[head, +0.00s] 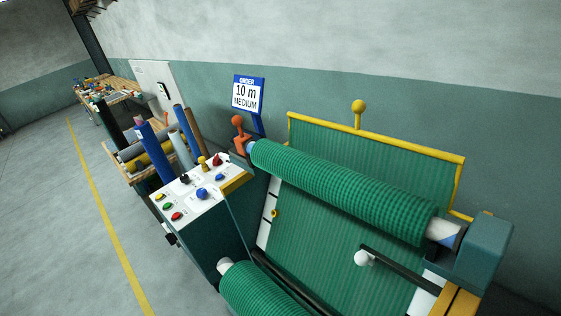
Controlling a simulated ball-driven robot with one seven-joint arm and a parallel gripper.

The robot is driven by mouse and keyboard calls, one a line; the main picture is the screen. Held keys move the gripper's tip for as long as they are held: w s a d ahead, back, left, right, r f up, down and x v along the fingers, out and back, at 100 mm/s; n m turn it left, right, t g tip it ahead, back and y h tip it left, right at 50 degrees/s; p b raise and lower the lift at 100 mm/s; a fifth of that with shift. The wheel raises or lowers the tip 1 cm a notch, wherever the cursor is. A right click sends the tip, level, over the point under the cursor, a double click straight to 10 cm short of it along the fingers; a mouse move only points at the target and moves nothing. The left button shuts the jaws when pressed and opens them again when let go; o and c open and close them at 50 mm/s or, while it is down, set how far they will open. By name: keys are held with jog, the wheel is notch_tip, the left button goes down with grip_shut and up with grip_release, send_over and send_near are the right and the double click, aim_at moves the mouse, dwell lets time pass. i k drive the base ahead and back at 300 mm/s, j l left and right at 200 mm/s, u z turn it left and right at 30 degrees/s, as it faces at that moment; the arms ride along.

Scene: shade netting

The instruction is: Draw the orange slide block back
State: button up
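The orange slide block (241,145) sits at the left end of the upper green netting roll (340,192), behind the control box. An orange ball knob stands up from its top. The block is next to a pale blue-grey piece at the roll's end; I cannot tell whether they touch. The block's lower part is partly hidden by the control box and roll. My gripper is not in view.
A control box (226,215) with coloured buttons and knobs stands left of the netting machine. An order sign (248,94) reads "10 m MEDIUM". A yellow frame (378,142) and a white-knobbed black lever (363,258) are right. Open floor (60,240) lies left.

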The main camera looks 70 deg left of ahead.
aim_at(241, 141)
jog(key=u, duration=1.9)
jog(key=i+j+z, duration=0.1)
jog(key=i, duration=0.5)
jog(key=i+j+z, duration=0.1)
jog(key=i, duration=0.55)
jog(key=j, duration=0.05)
